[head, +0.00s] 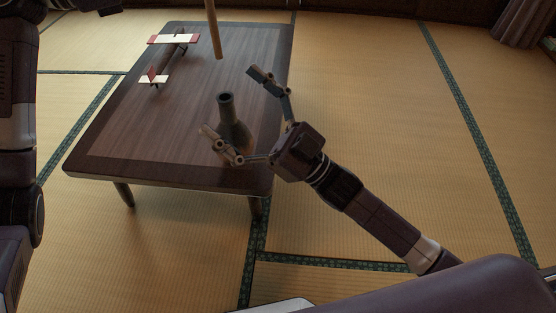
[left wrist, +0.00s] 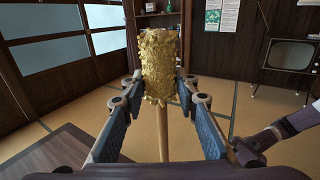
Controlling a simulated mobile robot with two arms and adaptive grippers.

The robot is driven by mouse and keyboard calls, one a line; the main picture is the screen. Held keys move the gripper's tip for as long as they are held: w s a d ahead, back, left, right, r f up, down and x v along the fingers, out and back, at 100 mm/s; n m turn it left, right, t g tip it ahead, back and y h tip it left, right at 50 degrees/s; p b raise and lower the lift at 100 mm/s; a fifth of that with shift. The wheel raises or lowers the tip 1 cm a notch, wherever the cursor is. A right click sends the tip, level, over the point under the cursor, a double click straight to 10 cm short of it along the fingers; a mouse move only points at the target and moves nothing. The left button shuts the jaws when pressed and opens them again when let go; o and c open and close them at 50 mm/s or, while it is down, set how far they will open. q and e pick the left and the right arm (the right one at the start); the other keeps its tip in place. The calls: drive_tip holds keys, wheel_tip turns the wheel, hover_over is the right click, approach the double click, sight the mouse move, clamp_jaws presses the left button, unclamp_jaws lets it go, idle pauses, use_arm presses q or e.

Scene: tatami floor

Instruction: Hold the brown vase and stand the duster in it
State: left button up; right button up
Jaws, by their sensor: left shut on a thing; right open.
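The brown vase (head: 226,106) stands upright on the low dark table, near its front right corner. My right gripper (head: 236,104) is open at the vase, one finger in front of its lower body and the other to the right and behind; I cannot tell if they touch it. The duster has a fluffy golden head (left wrist: 158,62) and a light wooden handle (left wrist: 163,136). My left gripper (left wrist: 160,88) is shut on the duster in the left wrist view. In the head view only the duster's handle (head: 214,32) shows, hanging down above the table; its head is out of frame.
The table (head: 130,140) stands on the tatami floor. A toy plane (head: 173,40) with white, red-tipped wings lies at its far left. The middle of the tabletop is clear. A television (left wrist: 287,55) stands far off in the left wrist view.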

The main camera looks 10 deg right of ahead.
drive_tip(key=w+d+f+m+g+h, duration=0.1)
drive_tip(key=w+d+f+h, duration=0.1)
drive_tip(key=f, duration=0.6)
drive_tip(key=w+d+f+m+h, duration=0.1)
drive_tip(key=w+f+h, duration=0.1)
drive_tip(key=f, duration=0.5)
drive_tip(key=m+g+h, duration=0.1)
drive_tip(key=m+h, duration=0.1)
drive_tip(key=h, duration=0.1)
approach(238, 145)
wheel_tip(238, 145, down, 3)
drive_tip(key=w+d, duration=0.1)
drive_tip(key=w, duration=0.2)
drive_tip(key=x, duration=1.1)
drive_tip(key=shift+s+f, duration=0.2)
drive_tip(key=shift+f, duration=0.15)
